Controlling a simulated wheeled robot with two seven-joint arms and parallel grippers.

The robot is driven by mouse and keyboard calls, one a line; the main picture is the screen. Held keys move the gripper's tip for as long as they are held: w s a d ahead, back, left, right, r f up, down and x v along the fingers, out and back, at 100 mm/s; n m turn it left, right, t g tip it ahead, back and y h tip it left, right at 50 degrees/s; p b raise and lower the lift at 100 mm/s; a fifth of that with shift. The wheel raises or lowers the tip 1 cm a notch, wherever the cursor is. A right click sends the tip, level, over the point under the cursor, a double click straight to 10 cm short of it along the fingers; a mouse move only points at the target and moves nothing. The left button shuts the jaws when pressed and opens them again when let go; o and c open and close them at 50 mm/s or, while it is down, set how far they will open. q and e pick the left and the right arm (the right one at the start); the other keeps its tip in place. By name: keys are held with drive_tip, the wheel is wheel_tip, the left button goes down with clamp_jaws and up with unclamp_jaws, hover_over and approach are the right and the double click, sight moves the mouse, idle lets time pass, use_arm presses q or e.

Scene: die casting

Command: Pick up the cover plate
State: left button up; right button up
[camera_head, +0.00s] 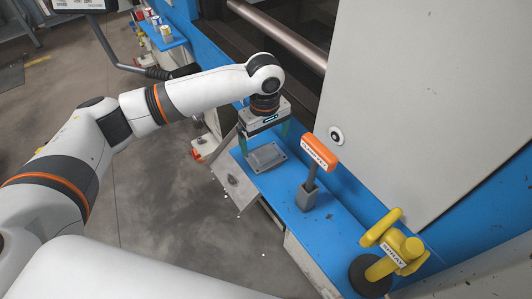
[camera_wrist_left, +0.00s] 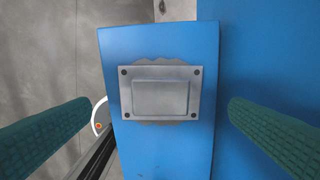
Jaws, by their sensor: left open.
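The cover plate (camera_head: 266,157) is a grey rectangular plate with a raised middle. It lies flat on the blue ledge (camera_head: 283,187) of the machine. My left gripper (camera_head: 265,143) is above the plate, pointing down. Its green fingers are wide apart in the left wrist view (camera_wrist_left: 160,125), one on each side of the plate and not touching it. My right gripper is not in view.
An orange-handled lever (camera_head: 319,152) stands on the ledge just right of the plate. The grey machine door (camera_head: 420,90) rises behind. A grey metal flap (camera_head: 236,178) is at the ledge's left edge.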

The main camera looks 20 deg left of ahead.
sight(265, 152)
use_arm(q)
wheel_tip(265, 152, down, 4)
drive_tip(key=shift+f+p, duration=0.25)
drive_tip(key=shift+p, duration=0.45)
drive_tip(key=shift+w+f, duration=0.1)
drive_tip(key=shift+f, duration=0.2)
drive_tip(key=shift+c, duration=0.8)
drive_tip(key=c, duration=0.9)
drive_tip(key=shift+r, duration=0.15)
drive_tip(key=shift+c, duration=0.3)
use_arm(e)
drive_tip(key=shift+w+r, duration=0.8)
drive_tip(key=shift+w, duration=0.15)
